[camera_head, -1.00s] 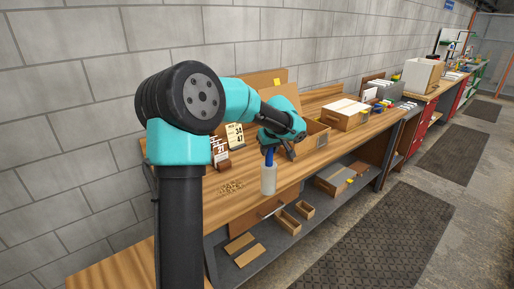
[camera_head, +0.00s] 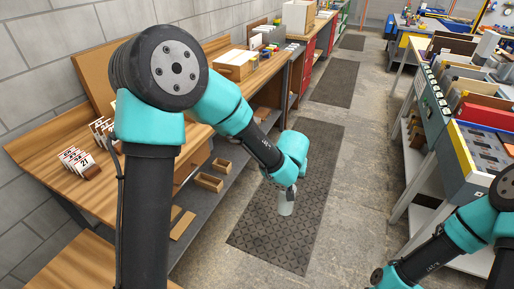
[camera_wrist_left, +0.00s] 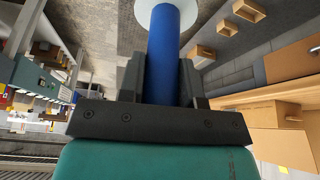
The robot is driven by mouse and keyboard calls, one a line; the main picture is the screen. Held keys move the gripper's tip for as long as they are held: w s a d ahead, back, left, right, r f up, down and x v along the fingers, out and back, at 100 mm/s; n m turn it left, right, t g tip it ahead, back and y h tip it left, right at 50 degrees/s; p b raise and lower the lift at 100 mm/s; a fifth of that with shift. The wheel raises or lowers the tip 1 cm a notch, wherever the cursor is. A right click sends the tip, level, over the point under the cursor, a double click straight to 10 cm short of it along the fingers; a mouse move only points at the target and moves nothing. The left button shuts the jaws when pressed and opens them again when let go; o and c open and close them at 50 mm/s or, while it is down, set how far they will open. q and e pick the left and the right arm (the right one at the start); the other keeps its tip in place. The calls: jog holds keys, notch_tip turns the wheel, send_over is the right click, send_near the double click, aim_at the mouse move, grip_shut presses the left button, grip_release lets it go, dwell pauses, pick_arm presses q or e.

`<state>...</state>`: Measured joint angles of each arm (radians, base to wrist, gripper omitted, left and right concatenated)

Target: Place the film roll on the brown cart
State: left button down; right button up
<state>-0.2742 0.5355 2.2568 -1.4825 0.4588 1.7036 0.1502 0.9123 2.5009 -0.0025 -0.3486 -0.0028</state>
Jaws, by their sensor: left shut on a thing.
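The film roll (camera_head: 286,206) hangs upright below my left gripper (camera_head: 290,189), above the dark floor mat. In the left wrist view its blue handle (camera_wrist_left: 167,58) lies between the two dark fingers of my left gripper (camera_wrist_left: 163,82), which are shut on it. The pale wrap shows beyond the handle at the top of that view. Part of my right arm shows at the lower right of the head view, but its gripper is not seen. I cannot make out a brown cart in these frames.
A wooden workbench (camera_head: 95,205) with number cards and boxes runs along the left wall. A patterned mat (camera_head: 265,240) covers the aisle floor. A grey bench with trays and a red box (camera_head: 487,116) stands on the right. The aisle between is clear.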

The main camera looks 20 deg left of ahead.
pick_arm(q)
jog(key=s+d+f+m+h, duration=0.1)
jog(key=s+d+f+m, duration=0.3)
jog(key=s+d, duration=0.6)
jog(key=d+f, duration=0.1)
jog(key=d, duration=0.1)
jog(key=shift+s+d+m+h, duration=0.3)
jog(key=shift+s, duration=0.1)
